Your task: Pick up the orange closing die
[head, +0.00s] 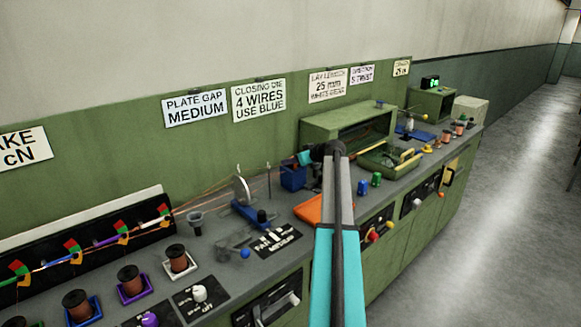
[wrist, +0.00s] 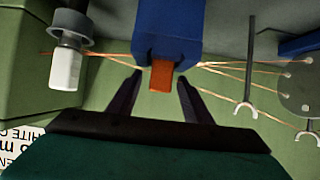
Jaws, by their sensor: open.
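The orange closing die (wrist: 161,78) shows in the wrist view as a small orange block at the edge of a blue holder (wrist: 168,30). Thin copper wires run to the holder from both sides. My gripper (wrist: 160,80) is open, with one dark finger on each side of the die; I cannot tell whether they touch it. In the head view the blue holder (head: 293,177) stands on the bench, with my gripper (head: 303,158) just above and beside it. The die is not visible there.
A blue die (head: 362,187) and a green die (head: 376,179) stand on the bench right of my arm. An orange tray (head: 308,209) lies near the front edge. A green hood (head: 345,122) is behind. Upright posts and wires stand close by.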

